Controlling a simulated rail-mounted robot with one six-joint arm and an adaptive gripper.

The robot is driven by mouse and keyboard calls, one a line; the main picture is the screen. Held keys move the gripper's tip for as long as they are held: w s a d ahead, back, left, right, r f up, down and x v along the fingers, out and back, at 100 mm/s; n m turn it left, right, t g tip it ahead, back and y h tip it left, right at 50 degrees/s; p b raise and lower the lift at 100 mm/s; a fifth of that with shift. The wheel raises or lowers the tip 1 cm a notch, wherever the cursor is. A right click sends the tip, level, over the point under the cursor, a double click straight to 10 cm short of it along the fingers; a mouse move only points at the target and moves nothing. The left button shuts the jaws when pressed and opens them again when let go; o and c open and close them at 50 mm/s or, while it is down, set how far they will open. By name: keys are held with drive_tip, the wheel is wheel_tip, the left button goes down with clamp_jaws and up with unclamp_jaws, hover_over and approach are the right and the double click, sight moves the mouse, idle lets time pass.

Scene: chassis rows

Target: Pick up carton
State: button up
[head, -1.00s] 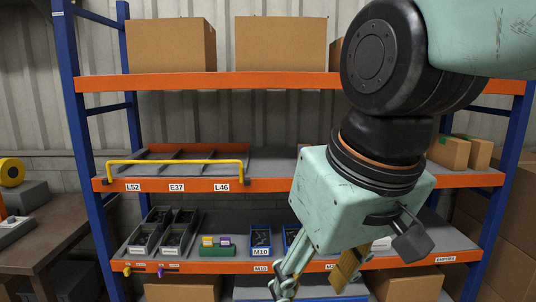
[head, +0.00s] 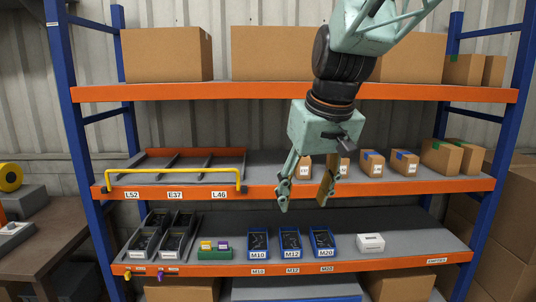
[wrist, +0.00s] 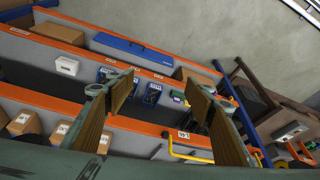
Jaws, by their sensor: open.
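Several small brown cartons stand in a row on the middle shelf, such as one with blue tape (head: 373,168) and another beside it (head: 404,166). Two more with white labels (head: 305,166) (head: 344,166) are partly behind my gripper. In the wrist view cartons show at lower left (wrist: 25,123). I cannot tell which carton is meant. My gripper (head: 303,203) points down in front of the middle shelf's edge, fingers apart and nothing between them. In the wrist view my gripper (wrist: 160,88) also spreads wide and empty.
Large cartons (head: 167,54) fill much of the top shelf. A yellow rail (head: 172,171) fronts the dividers at left. Blue bins (head: 290,243) and a white box (head: 370,242) stand on the lower shelf. A table (head: 50,232) is at left.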

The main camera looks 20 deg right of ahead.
sight(343, 163)
drive_tip(key=w+d+m+p, duration=0.1)
drive_tip(key=w+d+p, duration=0.5)
drive_tip(key=w+d, duration=1)
drive_tip(key=w+d+f+p, duration=0.1)
drive_tip(key=d+f, duration=0.1)
drive_tip(key=d, duration=0.7)
drive_tip(key=w+d+f+m+h+p, duration=0.1)
drive_tip(key=w+d+f+p, duration=0.1)
drive_tip(key=d, duration=0.7)
drive_tip(key=shift+w+d+f, duration=0.2)
drive_tip(key=shift+d+f, duration=0.1)
drive_tip(key=shift+d, duration=0.1)
drive_tip(key=shift+w, duration=0.1)
drive_tip(key=shift+w+d+p, duration=0.25)
drive_tip(key=shift+w+d, duration=0.4)
drive_tip(key=shift+w, duration=1.1)
drive_tip(key=shift+w+d+p, duration=0.3)
drive_tip(key=shift+w+d, duration=0.3)
drive_tip(key=shift+w, duration=1.1)
drive_tip(key=shift+w+d+p, duration=0.25)
drive_tip(key=shift+w+d, duration=0.4)
drive_tip(key=shift+w, duration=1.1)
drive_tip(key=shift+w, duration=0.1)
drive_tip(key=shift+w+d, duration=0.1)
drive_tip(key=shift+w, duration=0.05)
drive_tip(key=shift+x, duration=2.55)
